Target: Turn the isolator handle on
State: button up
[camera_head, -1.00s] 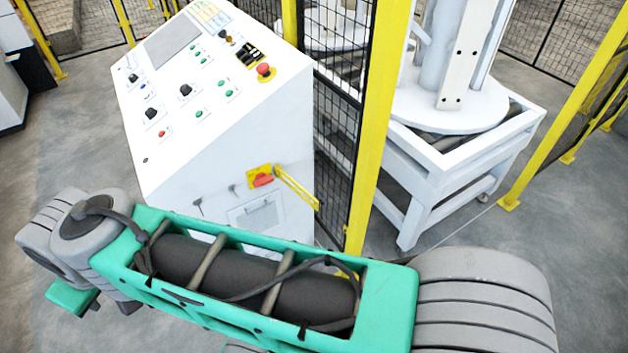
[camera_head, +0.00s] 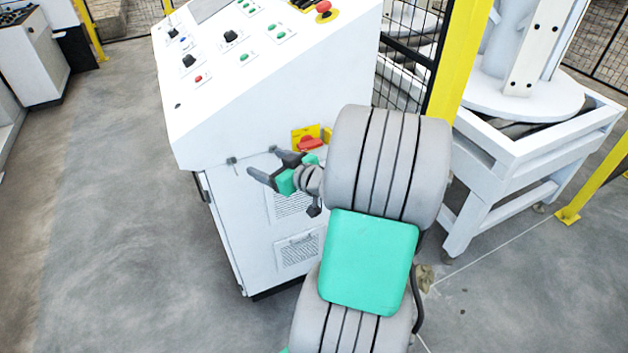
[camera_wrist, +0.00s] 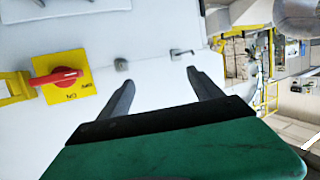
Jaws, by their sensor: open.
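There the handle lies about level across the plate. My gripper (camera_head: 262,164) is open and empty in front of the cabinet, left of the handle and apart from it. In the wrist view its two fingers (camera_wrist: 163,85) point at the white panel, to the right of the handle.
The white control cabinet (camera_head: 225,135) has buttons and a red emergency stop (camera_head: 323,8) on its sloped top. A yellow post (camera_head: 458,60) and mesh fence stand right of it, before a white machine frame (camera_head: 530,140). The floor at left is clear.

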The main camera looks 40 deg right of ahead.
aim_at(312, 146)
jog(key=s+d+f+m+t+h+b, duration=0.1)
jog(key=s+d+f+m+h, duration=0.15)
jog(key=d, duration=0.45)
jog(key=s+d+f+m+t+h+b, duration=0.2)
jog(key=s+d+h, duration=0.2)
jog(key=d, duration=0.2)
jog(key=p+x, duration=0.1)
jog(key=x, duration=0.4)
jog(key=p+x, duration=0.1)
jog(key=x, duration=0.1)
jog(key=shift+w+d+r+p, duration=0.1)
jog(key=shift+w+r+p, duration=0.05)
jog(key=shift+r+p, duration=0.2)
jog(key=shift+w+d+f, duration=0.1)
jog(key=shift+w+d, duration=0.05)
jog(key=shift+w, duration=0.3)
jog(key=c, duration=1.1)
